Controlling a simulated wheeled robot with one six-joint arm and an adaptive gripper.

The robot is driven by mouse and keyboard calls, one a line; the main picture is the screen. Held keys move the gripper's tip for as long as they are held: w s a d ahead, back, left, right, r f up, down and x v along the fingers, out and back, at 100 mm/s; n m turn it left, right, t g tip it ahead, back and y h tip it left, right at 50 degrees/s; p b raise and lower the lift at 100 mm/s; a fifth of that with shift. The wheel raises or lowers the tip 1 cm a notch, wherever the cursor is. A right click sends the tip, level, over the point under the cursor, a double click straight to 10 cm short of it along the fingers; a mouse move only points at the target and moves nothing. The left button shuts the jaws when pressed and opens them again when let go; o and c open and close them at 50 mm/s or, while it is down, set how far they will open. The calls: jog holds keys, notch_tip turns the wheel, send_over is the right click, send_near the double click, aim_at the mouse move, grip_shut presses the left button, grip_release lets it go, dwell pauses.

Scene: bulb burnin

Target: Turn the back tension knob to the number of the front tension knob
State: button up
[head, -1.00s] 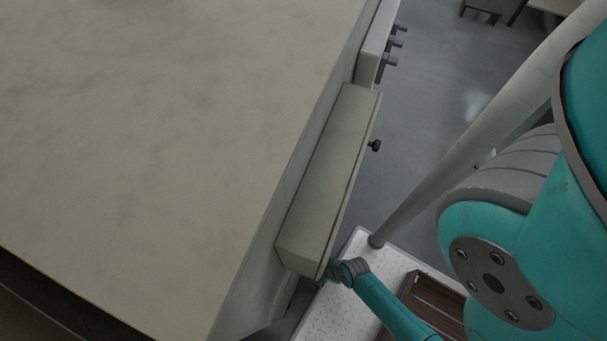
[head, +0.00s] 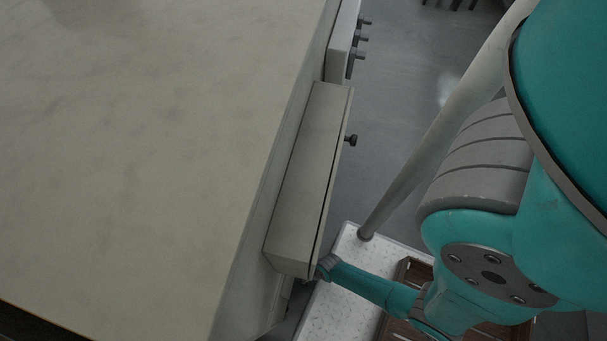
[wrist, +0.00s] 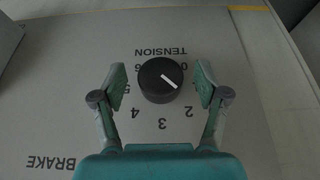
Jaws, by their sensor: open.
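A round black tension knob (wrist: 157,85) with a white pointer line sits on a grey panel marked TENSION in the wrist view. The lettering appears upside down. The pointer aims to the lower right, between the 0 and the 2; the number there is not readable beside the finger. My gripper (wrist: 158,84) is open, with one finger on each side of the knob. Gaps show between the fingers and the knob. I cannot tell whether this is the front or back knob. In the head view the gripper is hidden by the long grey housing (head: 305,180).
BRAKE (wrist: 50,162) is lettered on the panel. A broad pale worktop (head: 150,150) lies left. A slatted brown crate (head: 405,300) is below my arm.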

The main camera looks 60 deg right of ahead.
jog(key=shift+w+f, duration=0.1)
jog(key=shift+f, duration=0.15)
jog(key=shift+c, duration=0.3)
jog(key=c, duration=1.1)
jog(key=shift+w+d+m+y, duration=0.15)
jog(key=shift+m+y, duration=0.15)
jog(key=shift+y, duration=0.9)
jog(key=shift+d+f+m+g+y, duration=0.1)
jog(key=shift+m+g+y, duration=0.2)
jog(key=shift+y, duration=0.95)
jog(key=shift+d+m+g+y, duration=0.1)
jog(key=shift+m+g+y, duration=0.15)
jog(key=shift+y, duration=1)
jog(key=shift+a+y, duration=0.1)
jog(key=shift+y, duration=0.4)
